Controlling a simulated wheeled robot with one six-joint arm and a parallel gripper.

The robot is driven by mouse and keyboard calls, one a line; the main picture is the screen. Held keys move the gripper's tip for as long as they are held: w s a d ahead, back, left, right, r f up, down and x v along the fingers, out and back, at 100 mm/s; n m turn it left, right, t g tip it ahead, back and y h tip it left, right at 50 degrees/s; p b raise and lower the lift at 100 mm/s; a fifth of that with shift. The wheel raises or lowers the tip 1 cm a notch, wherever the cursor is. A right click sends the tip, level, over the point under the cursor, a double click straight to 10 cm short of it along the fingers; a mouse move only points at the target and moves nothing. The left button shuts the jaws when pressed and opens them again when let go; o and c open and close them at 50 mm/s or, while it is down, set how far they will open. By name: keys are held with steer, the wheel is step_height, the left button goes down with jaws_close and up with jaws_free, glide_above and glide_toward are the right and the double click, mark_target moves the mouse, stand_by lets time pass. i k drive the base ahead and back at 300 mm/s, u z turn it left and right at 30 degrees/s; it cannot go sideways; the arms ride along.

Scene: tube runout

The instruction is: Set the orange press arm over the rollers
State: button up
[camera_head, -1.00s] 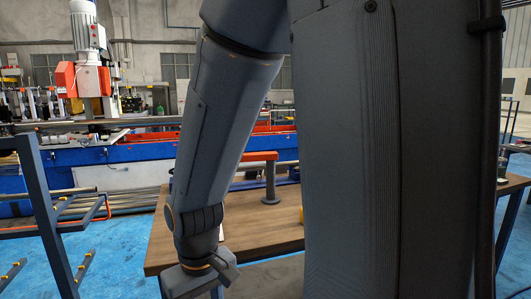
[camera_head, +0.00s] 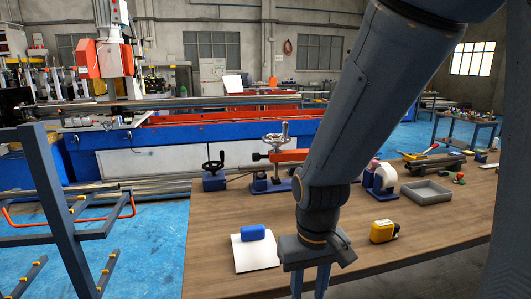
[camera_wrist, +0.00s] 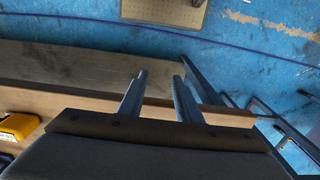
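The orange press arm (camera_head: 288,156) lies roughly level on a bench tool with a blue base (camera_head: 268,186) and a metal handwheel (camera_head: 277,139) on top. Its right end runs behind my arm. I cannot make out the rollers; my arm hides part of the tool's right side. My gripper (camera_head: 309,284) points down at the front edge of the wooden table, well in front of the orange arm and apart from it. In the wrist view my gripper (camera_wrist: 160,77) is open, its two fingers apart with nothing between them.
On the table (camera_head: 215,220) are a blue block (camera_head: 251,232) on a white sheet (camera_head: 255,257), a yellow tape measure (camera_head: 384,231), a grey tray (camera_head: 426,192) and a black handwheel unit (camera_head: 214,170). A dark rack (camera_head: 55,200) stands left.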

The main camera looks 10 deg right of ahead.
mark_target(281, 155)
steer(key=k, duration=0.65)
steer(key=z, duration=0.45)
steer(key=i, duration=1.2)
steer(key=u, duration=0.8)
